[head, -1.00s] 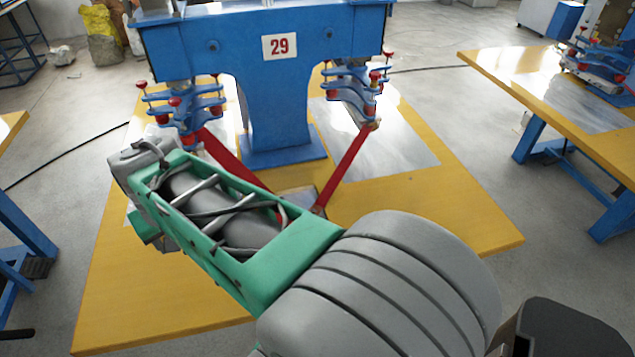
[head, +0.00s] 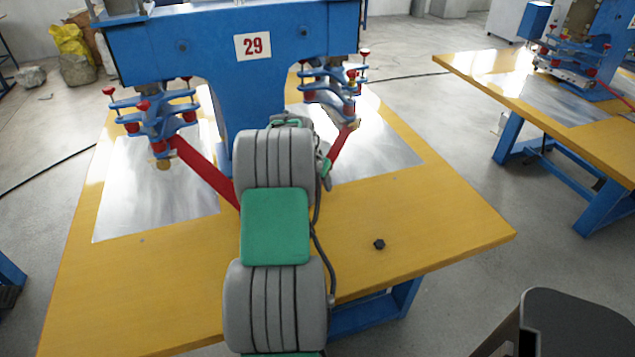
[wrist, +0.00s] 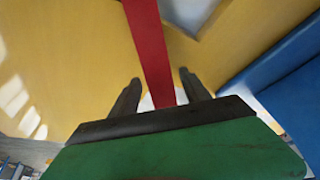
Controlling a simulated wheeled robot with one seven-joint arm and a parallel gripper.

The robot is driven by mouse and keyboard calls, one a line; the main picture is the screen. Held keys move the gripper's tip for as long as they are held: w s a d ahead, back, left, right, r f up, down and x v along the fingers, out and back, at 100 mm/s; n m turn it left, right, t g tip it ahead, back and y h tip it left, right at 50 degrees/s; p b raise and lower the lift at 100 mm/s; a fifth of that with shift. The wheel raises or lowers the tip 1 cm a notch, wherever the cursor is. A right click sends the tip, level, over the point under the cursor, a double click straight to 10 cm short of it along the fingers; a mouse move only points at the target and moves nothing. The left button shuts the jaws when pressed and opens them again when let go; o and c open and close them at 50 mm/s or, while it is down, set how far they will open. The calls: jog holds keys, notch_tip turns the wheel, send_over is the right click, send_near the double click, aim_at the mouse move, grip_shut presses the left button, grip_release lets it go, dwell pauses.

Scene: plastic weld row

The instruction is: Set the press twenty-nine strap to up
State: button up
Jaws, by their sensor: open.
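The press with the number 29 plate (head: 252,46) stands at the back of a yellow table. Its red strap (head: 205,172) runs from the left clamp head down towards the middle, and its right part rises to the right clamp head. The strap's low middle is hidden behind my arm in the head view. In the wrist view my gripper (wrist: 161,80) is open, with its two dark fingers apart. The red strap (wrist: 150,45) runs down between them in the picture; I cannot tell its depth or whether it touches. My gripper's fingers are hidden in the head view.
The yellow table (head: 440,215) is clear at right, except for a small black knob (head: 379,244). Blue clamp heads with red knobs hang left (head: 155,118) and right (head: 333,90). Another press table (head: 480,75) stands to the right.

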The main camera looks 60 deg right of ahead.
jog(key=shift+d+f, duration=0.1)
jog(key=shift+f, duration=0.1)
jog(key=shift+c, duration=0.5)
grip_shut()
dwell(0.8)
